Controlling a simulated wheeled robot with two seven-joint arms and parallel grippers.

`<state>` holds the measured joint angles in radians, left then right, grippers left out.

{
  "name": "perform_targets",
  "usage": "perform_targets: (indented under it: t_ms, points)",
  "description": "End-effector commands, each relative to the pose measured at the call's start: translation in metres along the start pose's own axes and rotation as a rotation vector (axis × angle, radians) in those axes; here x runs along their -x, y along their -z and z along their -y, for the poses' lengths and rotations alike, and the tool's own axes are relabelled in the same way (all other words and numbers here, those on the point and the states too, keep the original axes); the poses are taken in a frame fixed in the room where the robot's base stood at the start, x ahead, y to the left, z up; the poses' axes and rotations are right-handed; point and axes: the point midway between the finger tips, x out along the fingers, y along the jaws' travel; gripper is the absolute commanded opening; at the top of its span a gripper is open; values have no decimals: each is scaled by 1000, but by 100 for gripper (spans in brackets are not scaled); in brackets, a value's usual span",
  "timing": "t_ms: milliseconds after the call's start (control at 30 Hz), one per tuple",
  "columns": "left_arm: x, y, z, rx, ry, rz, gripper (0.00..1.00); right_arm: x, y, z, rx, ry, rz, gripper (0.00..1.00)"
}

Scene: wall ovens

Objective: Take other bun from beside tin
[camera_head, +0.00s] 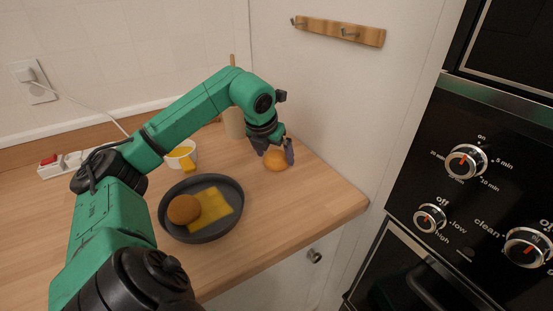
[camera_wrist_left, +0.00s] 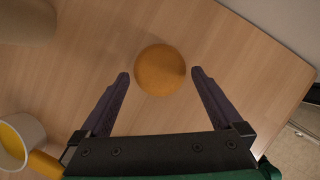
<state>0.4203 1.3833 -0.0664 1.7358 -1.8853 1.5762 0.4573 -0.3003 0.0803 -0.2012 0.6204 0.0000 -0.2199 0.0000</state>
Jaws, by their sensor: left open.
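An orange-brown bun (camera_head: 275,161) lies on the wooden counter, to the right of the dark round tin (camera_head: 238,186). My left gripper (camera_head: 276,150) is open just above it, with its fingers pointing down. In the left wrist view the bun (camera_wrist_left: 160,70) sits between and slightly beyond the tips of the open left gripper (camera_wrist_left: 158,75). No grip on it shows. Another bun (camera_head: 184,209) lies in the tin, beside and partly over a flat yellow square (camera_head: 215,208). My right gripper is not in view.
A white cup with yellow inside (camera_head: 181,155) stands behind the tin; it also shows in the left wrist view (camera_wrist_left: 30,130). A beige container (camera_head: 234,124) stands near the back corner. A wall is close at the right. The counter's front right is clear.

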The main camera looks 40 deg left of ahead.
Motion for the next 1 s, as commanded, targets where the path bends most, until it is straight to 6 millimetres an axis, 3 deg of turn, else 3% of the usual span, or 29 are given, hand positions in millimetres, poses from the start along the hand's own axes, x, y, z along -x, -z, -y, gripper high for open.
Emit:
perform_targets:
  t_ms: [100, 300, 333, 500, 833, 933, 1000]
  points:
    - [-16, 0, 0, 0, 1, -1, 100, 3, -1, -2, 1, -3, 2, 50]
    - [-18, 0, 0, 0, 0, 1, 100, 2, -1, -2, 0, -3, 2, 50]
    - [-18, 0, 0, 0, 0, 1, 92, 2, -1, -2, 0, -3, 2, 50]
    - [-18, 0, 0, 0, 0, 1, 32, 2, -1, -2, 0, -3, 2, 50]
    - [-11, -3, 0, 0, 0, 3, 32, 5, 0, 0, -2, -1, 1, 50]
    - [4, -11, 0, 1, 2, 6, 32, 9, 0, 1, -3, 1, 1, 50]
    - [24, -20, 1, 2, 4, 9, 32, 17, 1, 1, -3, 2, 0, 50]
